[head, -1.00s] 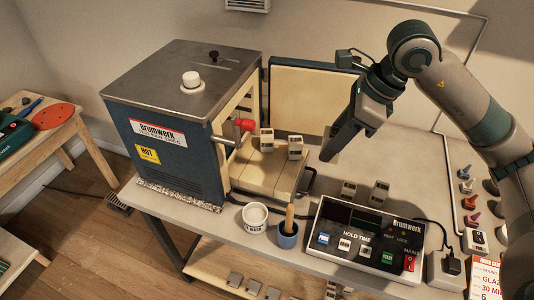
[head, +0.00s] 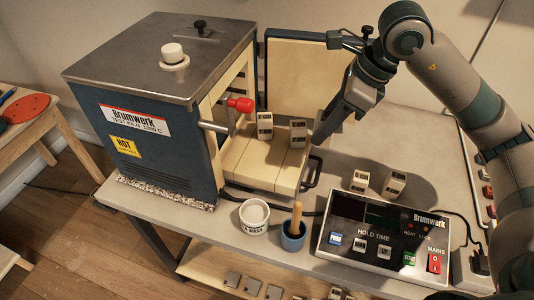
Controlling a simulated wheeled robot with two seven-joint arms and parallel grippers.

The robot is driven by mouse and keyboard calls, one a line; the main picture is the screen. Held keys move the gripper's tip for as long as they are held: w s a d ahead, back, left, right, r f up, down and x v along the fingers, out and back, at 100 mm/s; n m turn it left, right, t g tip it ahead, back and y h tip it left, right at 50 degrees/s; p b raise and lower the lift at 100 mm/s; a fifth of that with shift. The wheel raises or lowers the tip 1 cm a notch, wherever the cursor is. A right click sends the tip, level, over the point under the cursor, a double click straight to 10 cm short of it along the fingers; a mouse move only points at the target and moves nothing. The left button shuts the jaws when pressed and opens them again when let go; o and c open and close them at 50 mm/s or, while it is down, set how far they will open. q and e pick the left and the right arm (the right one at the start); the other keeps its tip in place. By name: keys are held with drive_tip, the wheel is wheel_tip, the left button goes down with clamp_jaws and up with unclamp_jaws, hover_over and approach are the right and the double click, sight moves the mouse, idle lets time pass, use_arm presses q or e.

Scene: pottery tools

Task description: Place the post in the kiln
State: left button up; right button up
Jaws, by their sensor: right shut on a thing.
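The kiln (head: 150,140) is a blue box with a grey metal top, its opening facing right. Its door (head: 295,75), cream inside, stands open behind. Two pale posts with dark marks, a left one (head: 264,125) and a right one (head: 298,133), stand on the cream slab (head: 262,165) at the opening. Two more posts, one (head: 360,182) and another (head: 394,184), stand on the table. My right gripper (head: 326,124) is shut on a pale post, mostly hidden by the finger, just right of the slab posts. My left gripper is out of view.
A red-knobbed handle (head: 240,104) juts from the kiln's front edge. A white tub (head: 254,214) and a blue cup with a brush (head: 292,236) stand in front of the slab. A control box (head: 385,235) sits at the front right.

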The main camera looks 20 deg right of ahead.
drive_tip(key=shift+w+f, duration=0.2)
drive_tip(key=shift+f, duration=0.35)
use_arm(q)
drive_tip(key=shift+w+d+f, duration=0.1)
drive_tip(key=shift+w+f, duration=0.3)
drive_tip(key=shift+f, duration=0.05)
use_arm(e)
drive_tip(key=shift+s, duration=0.1)
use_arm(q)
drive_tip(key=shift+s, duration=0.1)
